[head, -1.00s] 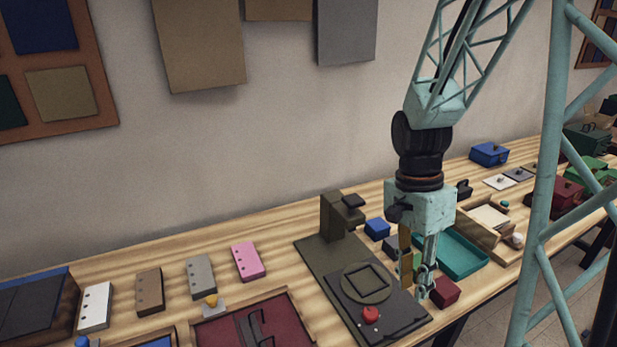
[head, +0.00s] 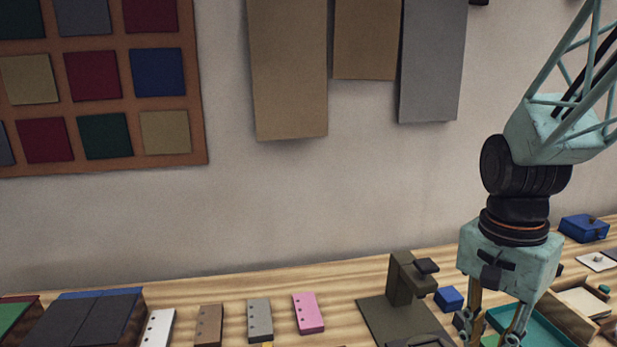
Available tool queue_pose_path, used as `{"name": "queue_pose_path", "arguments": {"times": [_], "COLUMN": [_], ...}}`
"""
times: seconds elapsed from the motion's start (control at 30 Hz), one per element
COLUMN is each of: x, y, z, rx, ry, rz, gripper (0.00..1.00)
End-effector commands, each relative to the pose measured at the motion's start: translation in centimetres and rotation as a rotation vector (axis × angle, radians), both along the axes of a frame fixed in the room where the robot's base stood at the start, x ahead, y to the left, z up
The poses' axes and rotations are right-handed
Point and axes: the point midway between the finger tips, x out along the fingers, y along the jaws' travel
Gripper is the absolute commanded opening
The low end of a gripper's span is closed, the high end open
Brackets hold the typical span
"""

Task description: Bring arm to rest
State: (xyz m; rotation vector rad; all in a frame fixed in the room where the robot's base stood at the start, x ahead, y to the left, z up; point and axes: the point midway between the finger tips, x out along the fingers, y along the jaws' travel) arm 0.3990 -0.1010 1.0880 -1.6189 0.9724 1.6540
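My arm hangs down at the right of the head view. Its pale teal gripper body (head: 508,262) is above the workbench, just right of the dark olive press (head: 400,290). My gripper (head: 492,340) points down, and its fingers run to the bottom edge of the picture. The lowest part of the fingertips is cut off. A teal tray (head: 540,332) lies behind and to the right of the fingers.
On the wooden bench (head: 225,284) stand a white block (head: 158,328), a brown one (head: 209,325), a grey one (head: 260,320) and a pink one (head: 308,313). A small blue block (head: 449,298) is beside the press. A blue box (head: 584,229) stands far right. Boards hang on the wall.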

Motion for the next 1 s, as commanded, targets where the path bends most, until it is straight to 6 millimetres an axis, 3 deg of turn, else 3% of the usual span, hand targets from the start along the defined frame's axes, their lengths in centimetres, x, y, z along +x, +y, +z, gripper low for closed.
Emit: {"name": "queue_pose_path", "arguments": {"times": [1.0], "x": [-5.9], "y": [6.1], "z": [9.5], "rx": [-0.019], "ry": [-0.188], "rz": [0.55], "gripper": [0.2]}}
